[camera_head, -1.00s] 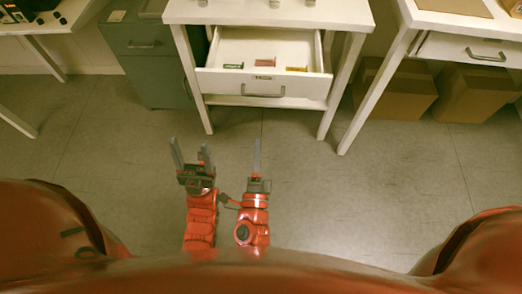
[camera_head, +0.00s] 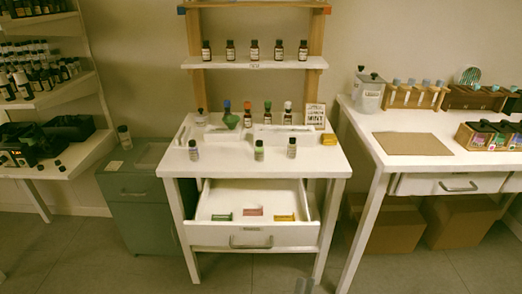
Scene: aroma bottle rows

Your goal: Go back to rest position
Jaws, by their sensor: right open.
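Only a grey fingertip of my right gripper (camera_head: 304,286) shows, at the bottom edge in front of the white table (camera_head: 330,172). Nothing is seen held at it; the rest of that gripper is cut off. My left gripper is out of view. The table's drawer (camera_head: 285,236) is pulled open, with a green, a red and a yellow small item lying in it. Three small bottles stand along the table's front edge, and several more bottles stand behind them.
Above the table a white shelf (camera_head: 225,63) holds a row of dark bottles. A grey-green cabinet (camera_head: 140,215) stands close on the left, with a bottle rack beyond it. A white desk (camera_head: 370,120) stands at right, with cardboard boxes (camera_head: 395,222) below. Floor shows in front.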

